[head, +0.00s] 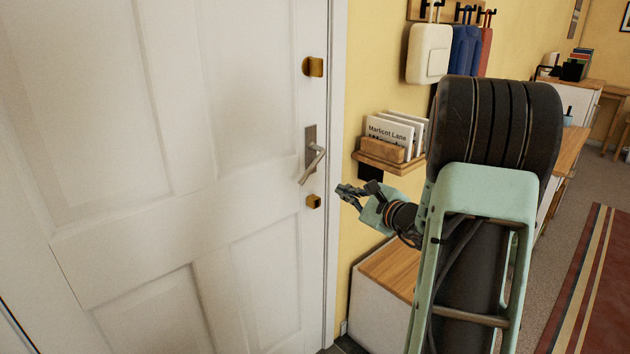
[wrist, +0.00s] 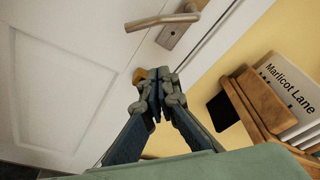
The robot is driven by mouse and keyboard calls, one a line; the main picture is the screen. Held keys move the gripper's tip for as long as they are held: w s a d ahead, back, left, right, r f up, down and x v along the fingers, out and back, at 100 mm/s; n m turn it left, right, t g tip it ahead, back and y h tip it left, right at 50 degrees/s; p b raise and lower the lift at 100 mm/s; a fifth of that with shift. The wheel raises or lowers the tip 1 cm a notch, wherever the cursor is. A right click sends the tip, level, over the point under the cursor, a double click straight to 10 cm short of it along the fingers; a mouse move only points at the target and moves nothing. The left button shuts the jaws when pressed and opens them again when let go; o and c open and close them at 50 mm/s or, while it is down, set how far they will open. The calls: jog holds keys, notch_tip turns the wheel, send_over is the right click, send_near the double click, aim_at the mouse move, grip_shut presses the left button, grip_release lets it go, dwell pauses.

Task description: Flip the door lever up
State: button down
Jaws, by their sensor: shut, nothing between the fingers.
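The white door (head: 170,130) fills the left of the head view. Its metal lever (head: 311,167) sits on a dark metal plate (head: 311,136) near the right edge, its arm slanting down to the left. In the wrist view the lever (wrist: 162,21) is at the top, running left from its plate (wrist: 176,32). My gripper (head: 343,190) is shut and empty, right of the lever and a little below it, apart from it. In the wrist view my gripper's fingertips (wrist: 154,74) are together below the lever.
A brass lock (head: 314,66) is above the lever; a brass fitting (head: 314,201) is below, partly behind my fingertips in the wrist view (wrist: 140,75). A wooden letter shelf (head: 383,161) juts from the yellow wall right of the door. A wood-topped cabinet (head: 391,268) stands beneath.

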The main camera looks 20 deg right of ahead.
jog(key=x, duration=1.1)
jog(key=s+a+r, duration=0.2)
jog(key=shift+s+a+r, duration=0.1)
jog(key=shift+a+r, duration=0.25)
jog(key=shift+r, duration=0.05)
jog(key=shift+r, duration=0.15)
